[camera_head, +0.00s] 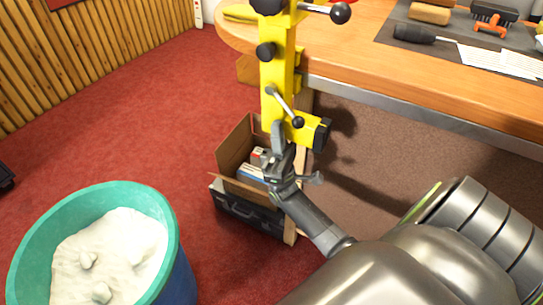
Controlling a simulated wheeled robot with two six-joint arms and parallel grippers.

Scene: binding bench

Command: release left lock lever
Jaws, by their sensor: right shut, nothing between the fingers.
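A yellow stand (275,75) with black knobs rises at the end of the wooden bench. A small metal lever with a black ball end (298,123) sits on its lower part, tilted down to the right. Another lever with a larger black ball (340,13) sticks out to the right near the top. I cannot tell which one is the left lock lever. My right gripper (277,130) is shut and empty, its fingertips at the lower left edge of the yellow stand, just left of the lower lever. Whether it touches the stand is unclear. My left gripper is out of view.
An open cardboard box (233,152) sits on a dark case (245,212) below. A teal bin (168,215) with white contents stands lower left on red carpet.

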